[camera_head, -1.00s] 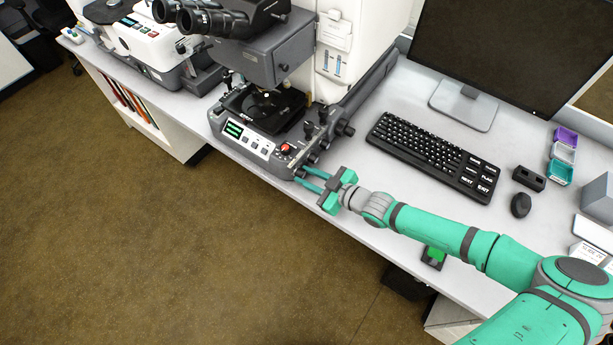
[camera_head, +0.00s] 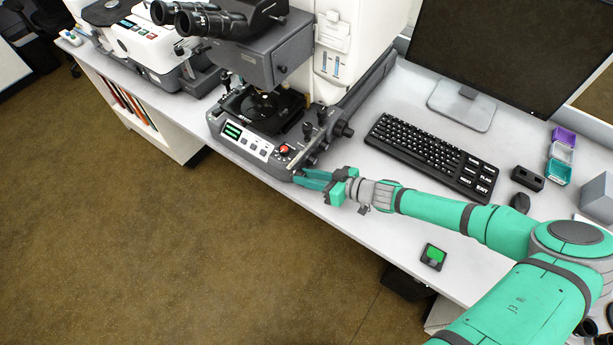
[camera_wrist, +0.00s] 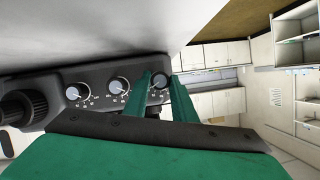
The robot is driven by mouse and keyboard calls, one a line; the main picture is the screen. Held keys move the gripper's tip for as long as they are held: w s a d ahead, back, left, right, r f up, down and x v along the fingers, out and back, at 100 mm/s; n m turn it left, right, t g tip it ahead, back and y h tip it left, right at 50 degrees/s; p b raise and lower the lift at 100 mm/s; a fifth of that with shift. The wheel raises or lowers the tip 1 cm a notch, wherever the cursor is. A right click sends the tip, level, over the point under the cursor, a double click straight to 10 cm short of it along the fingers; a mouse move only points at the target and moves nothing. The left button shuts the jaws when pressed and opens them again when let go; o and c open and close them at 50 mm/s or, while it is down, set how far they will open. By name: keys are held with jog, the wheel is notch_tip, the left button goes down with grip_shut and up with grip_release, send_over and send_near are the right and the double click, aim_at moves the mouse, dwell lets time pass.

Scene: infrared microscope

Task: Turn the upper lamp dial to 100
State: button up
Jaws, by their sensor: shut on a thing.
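The microscope (camera_head: 262,110) stands on the bench, with a dark grey base. In the wrist view its side panel carries a row of three round dials with numbered scales: one at the left (camera_wrist: 73,93), one in the middle (camera_wrist: 117,86) and one at the right end (camera_wrist: 160,80). My gripper (camera_wrist: 161,88) has its two teal fingers on either side of the right-end dial, shut on it. In the head view my gripper (camera_head: 297,178) reaches the base's front right corner, and the dial is hidden there. I cannot read the dial's setting or its label.
A keyboard (camera_head: 432,155), a monitor (camera_head: 500,50) and a mouse (camera_head: 520,203) are on the bench to the right. A small pad with a green top (camera_head: 433,256) lies near the front edge. A black knob (camera_wrist: 22,107) sticks out left of the dials.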

dwell(0.4)
jog(key=o, duration=1)
jog(key=shift+o, duration=0.2)
jog(key=shift+d, duration=0.1)
jog(key=v, duration=1)
jog(key=shift+d, duration=0.15)
jog(key=shift+s+d+r, duration=0.1)
jog(key=shift+s+d, duration=0.05)
jog(key=shift+d, duration=0.05)
